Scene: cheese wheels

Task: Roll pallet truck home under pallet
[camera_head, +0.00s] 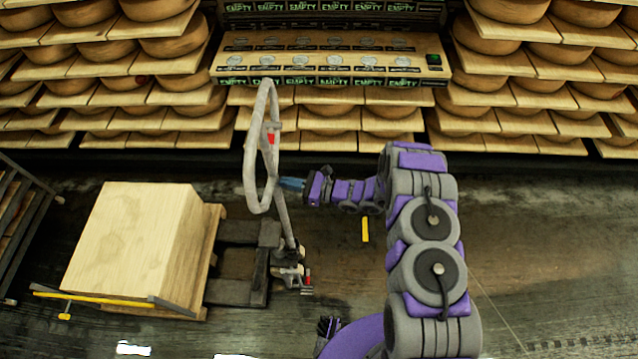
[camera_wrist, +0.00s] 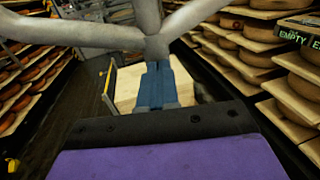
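The pallet truck (camera_head: 262,262) stands right of the wooden pallet (camera_head: 206,272). Its two dark forks point left and reach the pallet's right edge; their tips are hidden, so I cannot tell how far under they are. The pallet bears a large pale wooden block (camera_head: 125,240). The truck's grey loop handle (camera_head: 251,150) rises upward on a tilted shaft. My gripper (camera_head: 284,183) is at the handle's lower end, from the right. In the wrist view its blue fingers (camera_wrist: 157,84) are together and meet the handle's fork (camera_wrist: 158,45); I cannot tell whether they pinch it.
Shelves of cheese wheels (camera_head: 510,45) line the back, with a panel of "EMPTY" labels (camera_head: 320,60) in the middle. A yellow bar (camera_head: 95,297) runs along the block's front. A dark rack (camera_head: 18,220) stands at the far left. The floor (camera_head: 550,250) at right is clear.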

